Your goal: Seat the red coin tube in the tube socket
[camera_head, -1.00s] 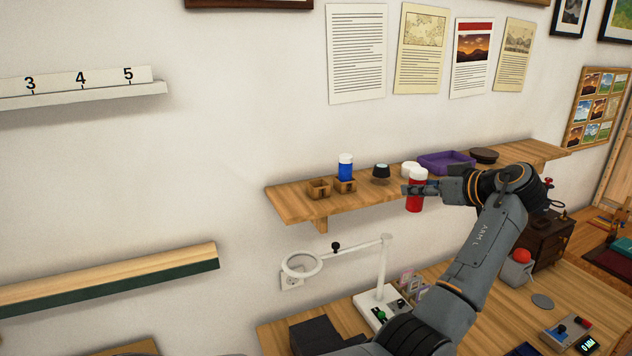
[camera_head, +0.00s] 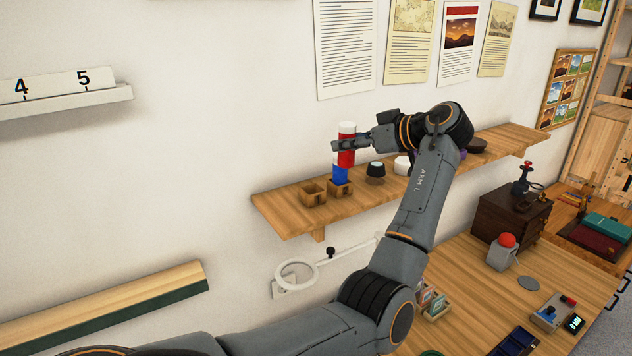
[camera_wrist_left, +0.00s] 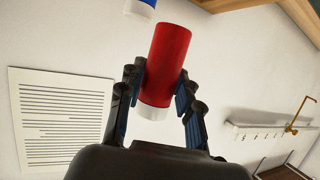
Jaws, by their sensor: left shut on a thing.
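The red coin tube (camera_head: 347,157) has a white cap and is upright. My left gripper (camera_head: 345,147) is shut on it, above the wall shelf (camera_head: 285,207). In the left wrist view the red tube (camera_wrist_left: 165,65) sits between the two fingers (camera_wrist_left: 160,98). A blue tube (camera_head: 340,174) stands in a small wooden socket block (camera_head: 341,188) on the shelf, just below the red tube in the picture. Its white end (camera_wrist_left: 140,8) shows in the left wrist view. To its left is an empty wooden socket block (camera_head: 313,194). My right gripper is not in view.
Right along the shelf stand a dark round-topped piece (camera_head: 376,170), a white round piece (camera_head: 402,165) and a dark round piece (camera_head: 478,146); my arm partly hides that stretch. Below are a magnifier lamp (camera_head: 297,275) and a desk (camera_head: 465,270). The shelf's left end is clear.

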